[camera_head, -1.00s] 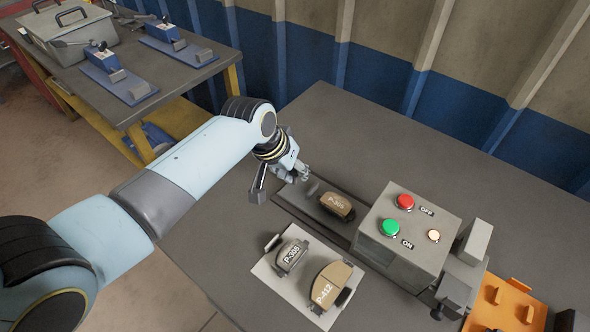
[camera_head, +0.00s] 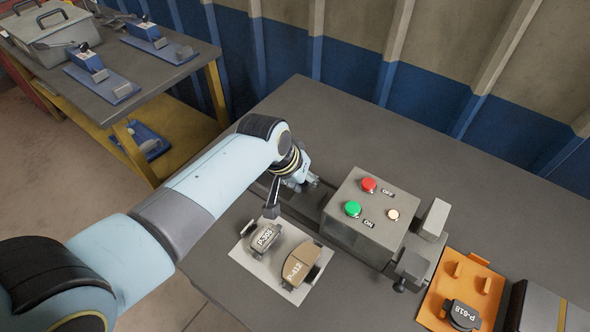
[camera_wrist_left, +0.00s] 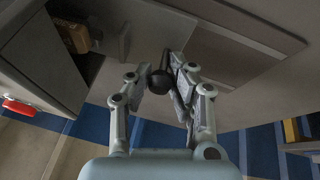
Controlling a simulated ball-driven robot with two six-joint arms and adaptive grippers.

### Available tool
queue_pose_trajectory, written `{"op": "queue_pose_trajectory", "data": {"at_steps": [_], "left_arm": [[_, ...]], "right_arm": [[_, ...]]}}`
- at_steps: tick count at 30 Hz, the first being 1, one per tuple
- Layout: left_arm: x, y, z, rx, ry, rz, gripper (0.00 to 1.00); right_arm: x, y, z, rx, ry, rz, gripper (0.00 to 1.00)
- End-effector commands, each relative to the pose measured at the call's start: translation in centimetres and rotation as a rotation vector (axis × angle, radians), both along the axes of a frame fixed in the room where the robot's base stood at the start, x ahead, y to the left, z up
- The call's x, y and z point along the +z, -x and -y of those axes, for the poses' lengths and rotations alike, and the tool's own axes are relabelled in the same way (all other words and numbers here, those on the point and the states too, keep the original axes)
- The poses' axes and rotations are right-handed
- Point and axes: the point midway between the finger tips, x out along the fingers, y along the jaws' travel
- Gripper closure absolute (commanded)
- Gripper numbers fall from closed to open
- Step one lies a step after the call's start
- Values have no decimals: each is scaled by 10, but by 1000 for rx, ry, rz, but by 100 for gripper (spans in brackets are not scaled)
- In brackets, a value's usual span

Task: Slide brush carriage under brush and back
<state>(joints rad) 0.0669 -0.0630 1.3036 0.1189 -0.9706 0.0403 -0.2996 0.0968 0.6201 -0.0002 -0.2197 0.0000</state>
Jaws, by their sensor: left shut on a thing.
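My left gripper (camera_head: 310,183) is at the left end of the brush machine (camera_head: 350,228), close to its housing. In the left wrist view the fingers (camera_wrist_left: 160,82) are shut on a dark round knob (camera_wrist_left: 160,81) of the carriage. A tan brake shoe (camera_wrist_left: 73,32) shows at the housing's opening in that view. In the head view my arm and the housing hide this shoe and most of the carriage. The brush itself is hidden. My right gripper is not in view.
The housing has a red button (camera_head: 369,185), a green button (camera_head: 352,209) and a lit lamp (camera_head: 393,214). In front, a light plate (camera_head: 243,254) holds shoes P-305 (camera_head: 264,238) and P-412 (camera_head: 301,265). An orange fixture (camera_head: 436,300) holds shoe P-618 (camera_head: 464,314). The back right tabletop is clear.

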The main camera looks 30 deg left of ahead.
Motion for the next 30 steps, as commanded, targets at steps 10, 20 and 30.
{"op": "queue_pose_trajectory", "data": {"at_steps": [10,20,30], "left_arm": [[1,-2,1,2,0,5,78],[1,-1,0,0,-2,4,53],[19,6,-3,1,-2,6,53]], "right_arm": [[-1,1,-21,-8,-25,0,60],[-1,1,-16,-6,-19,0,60],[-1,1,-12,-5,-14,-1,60]]}}
